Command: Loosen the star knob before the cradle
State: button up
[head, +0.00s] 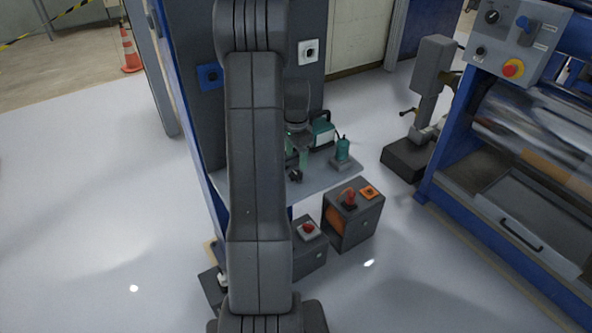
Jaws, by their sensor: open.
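My gripper (297,155) hangs over the grey shelf, partly hidden behind my own arm. Its fingers look apart and nothing shows between them. A small dark knob-like part (295,175) stands on the shelf just below the fingers; it is too small to tell whether it is the star knob. I cannot make out a cradle for certain. A teal-and-dark device (322,133) stands at the back of the shelf, right of the gripper. A teal bottle-like part (342,148) on a grey base is further right.
Below the shelf (331,181) stand a dark box with a red button (308,229) and another with a red knob-like top (349,197). A blue-framed roller machine (535,130) stands at the right, a dark pedestal device (408,158) beside it. Floor at left is clear.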

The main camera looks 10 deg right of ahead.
aim_at(296, 174)
notch_tip(296, 174, down, 7)
jog(key=shift+r, duration=0.1)
dwell(0.3)
jog(key=c, duration=1)
